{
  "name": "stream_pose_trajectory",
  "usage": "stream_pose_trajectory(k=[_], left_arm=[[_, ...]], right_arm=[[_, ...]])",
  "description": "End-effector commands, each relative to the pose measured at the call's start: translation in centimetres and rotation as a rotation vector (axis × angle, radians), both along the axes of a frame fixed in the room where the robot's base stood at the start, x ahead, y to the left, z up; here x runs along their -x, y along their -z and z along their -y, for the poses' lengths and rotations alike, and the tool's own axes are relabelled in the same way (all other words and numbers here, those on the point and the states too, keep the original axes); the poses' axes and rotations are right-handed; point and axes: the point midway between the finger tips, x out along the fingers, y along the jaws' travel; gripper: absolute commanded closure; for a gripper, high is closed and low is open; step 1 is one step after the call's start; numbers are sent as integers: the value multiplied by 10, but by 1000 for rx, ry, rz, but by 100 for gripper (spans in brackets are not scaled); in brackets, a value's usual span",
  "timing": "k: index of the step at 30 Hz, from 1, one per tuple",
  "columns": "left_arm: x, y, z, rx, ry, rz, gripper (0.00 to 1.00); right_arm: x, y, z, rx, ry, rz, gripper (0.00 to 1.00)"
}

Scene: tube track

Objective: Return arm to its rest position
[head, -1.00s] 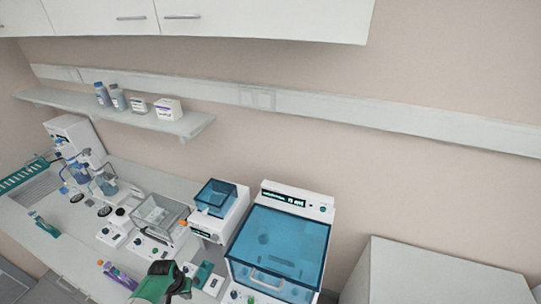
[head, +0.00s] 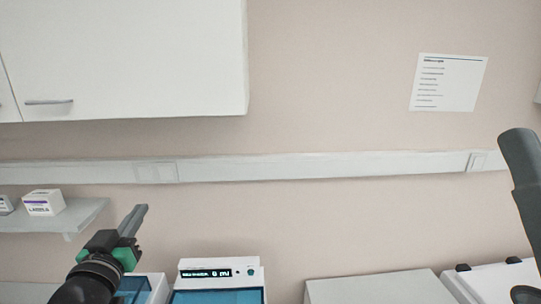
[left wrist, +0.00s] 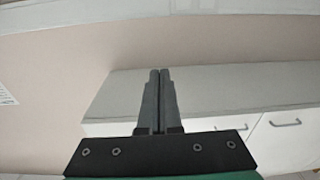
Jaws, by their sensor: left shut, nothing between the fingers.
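My left gripper (head: 138,220) is raised at the lower left of the head view, in front of the wall and right of the shelf. Its grey fingers point up and slightly right. In the left wrist view the left gripper (left wrist: 159,75) has its two fingers pressed together with nothing between them. My right gripper does not show; a dark grey arm link of mine stands at the right edge of the head view.
A white box (head: 44,203) sits on the wall shelf (head: 85,216). A device with a lit display (head: 206,273) and blue lid stands at the bottom. A pale grey box-like unit (head: 370,288) is right of it. A white cabinet (head: 125,60) hangs upper left.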

Motion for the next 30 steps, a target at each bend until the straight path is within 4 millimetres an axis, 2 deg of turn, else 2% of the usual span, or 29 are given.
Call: stream_pose_trajectory(k=[1, 3, 5, 6, 10, 12, 15, 30], left_arm=[[19, -39, 19, -17, 27, 104, 100], [51, -88, 43, -35, 60, 243, 100], [85, -125, 61, -46, 87, 363, 100], [108, -146, 71, -53, 103, 437, 100], [177, -193, 95, -61, 143, 637, 100], [203, -206, 101, -63, 155, 705, 100], [223, -214, 105, -63, 164, 756, 100], [225, -216, 105, -63, 164, 763, 100]], right_arm=[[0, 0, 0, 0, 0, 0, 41], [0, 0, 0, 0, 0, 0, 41], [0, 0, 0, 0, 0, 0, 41], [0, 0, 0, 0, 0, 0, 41], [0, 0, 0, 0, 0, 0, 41], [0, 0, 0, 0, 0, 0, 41], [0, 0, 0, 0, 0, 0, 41], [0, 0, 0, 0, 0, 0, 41]])
